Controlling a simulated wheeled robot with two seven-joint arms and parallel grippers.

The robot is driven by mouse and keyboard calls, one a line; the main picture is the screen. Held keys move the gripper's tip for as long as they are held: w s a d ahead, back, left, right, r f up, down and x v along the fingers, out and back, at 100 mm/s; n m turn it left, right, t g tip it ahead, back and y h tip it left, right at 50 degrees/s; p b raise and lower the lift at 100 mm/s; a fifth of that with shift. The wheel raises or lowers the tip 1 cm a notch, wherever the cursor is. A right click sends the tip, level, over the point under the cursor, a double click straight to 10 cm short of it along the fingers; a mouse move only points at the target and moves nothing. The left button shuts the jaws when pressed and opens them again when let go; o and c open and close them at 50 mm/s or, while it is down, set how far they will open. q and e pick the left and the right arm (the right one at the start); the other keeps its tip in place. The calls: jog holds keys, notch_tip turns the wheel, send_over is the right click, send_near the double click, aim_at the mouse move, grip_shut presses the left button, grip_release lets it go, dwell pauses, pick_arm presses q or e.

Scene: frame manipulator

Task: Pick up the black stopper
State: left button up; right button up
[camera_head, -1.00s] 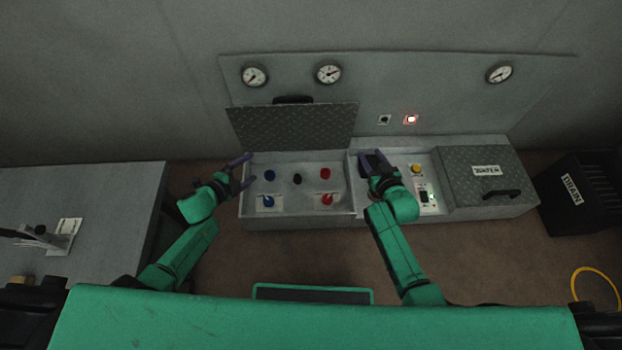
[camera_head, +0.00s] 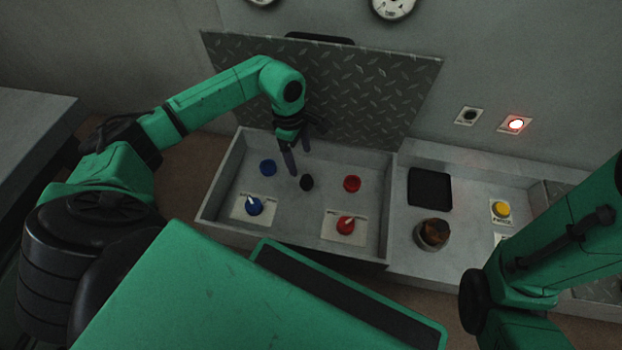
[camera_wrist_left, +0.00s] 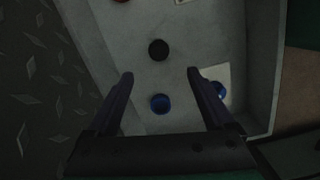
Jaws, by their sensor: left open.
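The black stopper (camera_head: 306,183) stands in the middle of the open shallow compartment (camera_head: 212,196), between a blue cap (camera_head: 268,167) and a red cap (camera_head: 352,183). My left gripper (camera_head: 299,160) is over the compartment, open and empty, with its fingers pointing down close to the stopper. In the left wrist view the stopper (camera_wrist_left: 158,49) lies ahead of the fingertips, roughly centred between them, and the blue cap (camera_wrist_left: 160,104) shows between the fingers. The gap in height to the stopper is hard to tell. My right gripper is outside the views.
A blue knob (camera_head: 254,206) and a red knob (camera_head: 346,225) sit on white plates at the compartment's front. The raised tread-plate lid (camera_head: 375,95) stands behind. To the right are a black square (camera_head: 430,188), a round holder with something brown (camera_head: 432,234) and a yellow button (camera_head: 502,209).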

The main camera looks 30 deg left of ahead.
aim_at(307, 178)
pick_arm(q)
jog(key=f, duration=0.2)
jog(key=f+b, duration=0.2)
jog(key=f, duration=0.1)
jog(key=shift+d+f, duration=0.3)
jog(key=shift+d, duration=0.05)
jog(key=f+b, duration=0.2)
jog(key=d+f+b, duration=0.1)
jog(key=f+b, duration=0.1)
jog(key=shift+w+f+b, duration=0.1)
jog(key=shift+f+b, duration=0.05)
jog(key=shift+b, duration=0.2)
jog(key=shift+f, duration=0.35)
jog(key=shift+r, duration=0.2)
grip_shut()
